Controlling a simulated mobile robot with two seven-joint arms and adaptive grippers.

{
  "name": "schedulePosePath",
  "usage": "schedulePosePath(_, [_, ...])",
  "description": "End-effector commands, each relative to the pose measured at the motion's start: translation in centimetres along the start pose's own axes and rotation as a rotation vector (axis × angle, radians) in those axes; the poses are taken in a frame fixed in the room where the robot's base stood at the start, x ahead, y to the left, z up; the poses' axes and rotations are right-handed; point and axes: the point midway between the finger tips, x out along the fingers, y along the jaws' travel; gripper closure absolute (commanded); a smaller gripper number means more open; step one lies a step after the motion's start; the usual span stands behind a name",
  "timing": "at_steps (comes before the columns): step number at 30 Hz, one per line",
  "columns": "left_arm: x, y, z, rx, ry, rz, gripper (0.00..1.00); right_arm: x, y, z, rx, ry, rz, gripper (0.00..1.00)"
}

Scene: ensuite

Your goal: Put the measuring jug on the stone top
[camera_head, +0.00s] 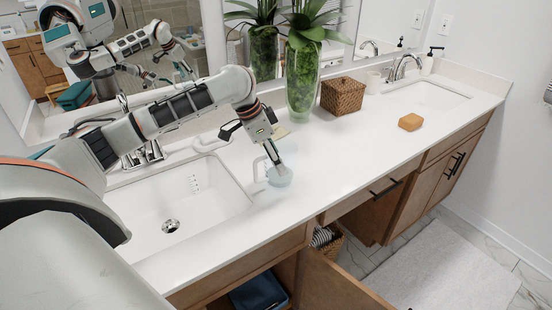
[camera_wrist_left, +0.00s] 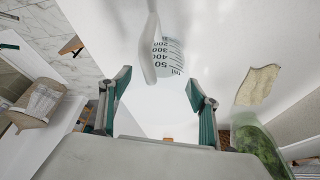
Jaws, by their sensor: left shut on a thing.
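The measuring jug (camera_head: 279,178) is small, pale and translucent, with its handle to the left. It is at the white stone top (camera_head: 340,150), just right of the left basin. Whether its base touches the top is hard to tell. My left gripper (camera_head: 272,158) comes down from above and is shut on the jug. In the left wrist view, the jug (camera_wrist_left: 168,60) shows dark volume marks and a white handle, beyond and between the fingers (camera_wrist_left: 160,82). My right gripper is not in view.
The left basin (camera_head: 180,205) lies under my left arm. A glass vase with a plant (camera_head: 302,75), a wicker basket (camera_head: 342,95) and a tan soap block (camera_head: 411,122) stand on the top. Between jug and soap, the surface is clear. A cabinet door (camera_head: 335,285) hangs open below.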

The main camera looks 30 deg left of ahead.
Motion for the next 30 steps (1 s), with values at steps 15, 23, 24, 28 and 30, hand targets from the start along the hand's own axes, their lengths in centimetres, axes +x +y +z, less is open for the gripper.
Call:
schedulePosePath(15, [0.2, 0.0, 0.1, -0.001, 0.001, 0.000, 0.22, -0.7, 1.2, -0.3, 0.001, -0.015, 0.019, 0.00])
schedulePosePath(23, [0.2, 0.0, 0.1, 0.000, 0.001, 0.000, 0.22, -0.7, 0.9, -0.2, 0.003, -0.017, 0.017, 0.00])
schedulePosePath(24, [0.2, 0.0, 0.1, 0.000, 0.001, 0.000, 0.22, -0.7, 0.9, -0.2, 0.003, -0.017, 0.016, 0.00])
schedulePosePath(28, [0.2, -0.1, 0.0, 0.000, 0.002, -0.001, 0.22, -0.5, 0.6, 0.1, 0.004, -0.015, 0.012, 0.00])
schedulePosePath(30, [0.2, -0.1, 0.0, 0.001, 0.002, -0.002, 0.22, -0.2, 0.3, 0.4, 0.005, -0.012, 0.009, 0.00])
